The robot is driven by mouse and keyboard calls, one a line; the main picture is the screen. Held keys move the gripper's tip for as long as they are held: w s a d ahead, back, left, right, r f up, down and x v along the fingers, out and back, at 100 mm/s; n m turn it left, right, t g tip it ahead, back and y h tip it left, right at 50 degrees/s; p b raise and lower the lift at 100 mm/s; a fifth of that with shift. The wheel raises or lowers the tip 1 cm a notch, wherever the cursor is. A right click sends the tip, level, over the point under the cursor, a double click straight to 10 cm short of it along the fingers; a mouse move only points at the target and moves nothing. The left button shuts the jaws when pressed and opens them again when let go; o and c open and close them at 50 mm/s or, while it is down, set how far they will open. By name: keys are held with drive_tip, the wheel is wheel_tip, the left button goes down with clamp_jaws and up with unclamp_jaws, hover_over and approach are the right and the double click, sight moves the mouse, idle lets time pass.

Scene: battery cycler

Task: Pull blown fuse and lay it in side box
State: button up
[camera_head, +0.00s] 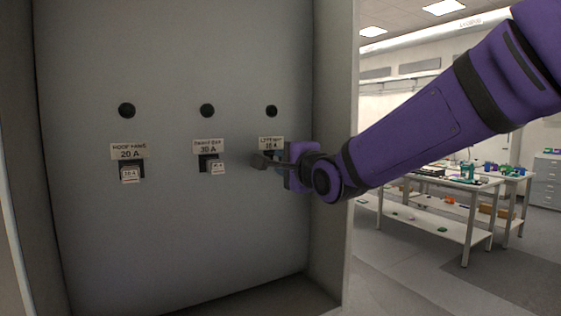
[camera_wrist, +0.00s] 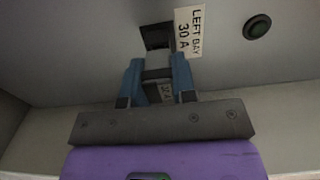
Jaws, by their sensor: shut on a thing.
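I cannot tell whether the fuse is still in the socket. In the head view, my gripper (camera_head: 274,161) is at the rightmost position, just below its label (camera_head: 271,143), and hides most of the fuse there. I cannot make out a side box in either view.
Two other labelled fuses, the left (camera_head: 131,172) and the middle (camera_head: 213,165), sit in the grey panel (camera_head: 170,240). A dark round lamp (camera_head: 271,111) is above each position. The cabinet's right wall (camera_head: 335,120) stands close to my gripper. Workbenches (camera_head: 440,180) stand beyond, at right.

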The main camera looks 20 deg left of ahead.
drive_tip(key=shift+v, duration=2.5)
